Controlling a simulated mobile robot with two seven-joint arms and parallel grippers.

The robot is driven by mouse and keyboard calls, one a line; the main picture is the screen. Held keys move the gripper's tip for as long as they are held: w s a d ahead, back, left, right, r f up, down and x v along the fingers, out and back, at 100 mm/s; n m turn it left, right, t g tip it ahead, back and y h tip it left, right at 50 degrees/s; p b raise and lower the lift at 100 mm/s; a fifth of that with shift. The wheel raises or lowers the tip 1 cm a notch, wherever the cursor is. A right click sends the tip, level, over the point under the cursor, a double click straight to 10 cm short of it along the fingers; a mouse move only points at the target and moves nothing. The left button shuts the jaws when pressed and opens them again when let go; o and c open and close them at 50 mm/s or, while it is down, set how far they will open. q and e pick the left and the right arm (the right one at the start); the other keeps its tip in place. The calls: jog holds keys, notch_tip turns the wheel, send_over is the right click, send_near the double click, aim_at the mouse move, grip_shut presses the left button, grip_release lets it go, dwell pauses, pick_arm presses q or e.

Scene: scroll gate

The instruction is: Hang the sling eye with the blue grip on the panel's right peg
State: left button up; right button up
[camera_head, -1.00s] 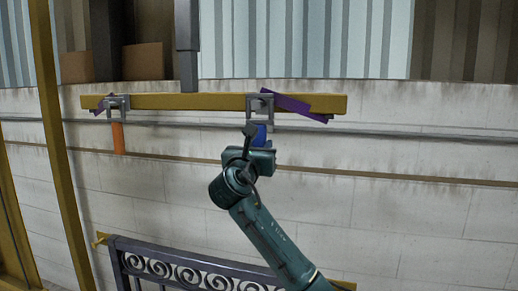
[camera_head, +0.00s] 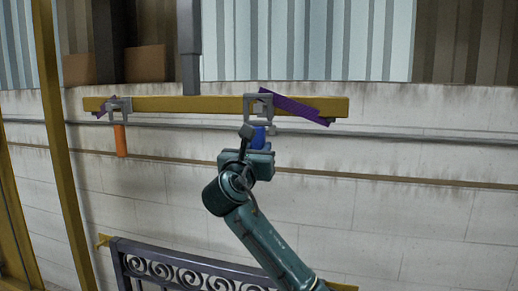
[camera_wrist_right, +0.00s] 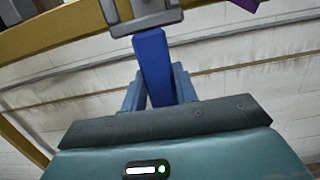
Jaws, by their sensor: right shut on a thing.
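The blue grip (camera_head: 259,138) hangs below a grey sling eye (camera_head: 247,104) at the right part of the yellow beam. My right gripper (camera_head: 259,148) is shut on the blue grip from below. In the right wrist view the blue grip (camera_wrist_right: 153,65) stands between the fingers, with the grey eye (camera_wrist_right: 145,17) above it. The dark scroll panel (camera_head: 190,262) is at the bottom, lower than the gripper. A yellow peg (camera_head: 103,240) sticks out at its left, and the right peg (camera_head: 344,287) shows at the bottom edge, partly cut off. My left gripper is not in view.
The yellow beam (camera_head: 200,104) hangs from a grey post (camera_head: 189,55). A second eye (camera_head: 118,106) with an orange grip (camera_head: 120,140) is at its left end. Purple straps (camera_head: 300,110) lie at both eyes. A yellow upright (camera_head: 62,160) stands left. Right of my arm is clear before the wall.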

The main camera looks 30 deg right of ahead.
jog(key=shift+r+v, duration=0.15)
jog(key=shift+v, duration=0.85)
jog(key=shift+r+v, duration=0.2)
jog(key=shift+v, duration=0.8)
jog(key=shift+r+v, duration=0.2)
jog(key=shift+v, duration=1.05)
jog(key=shift+r+v, duration=0.25)
jog(key=shift+v, duration=1.05)
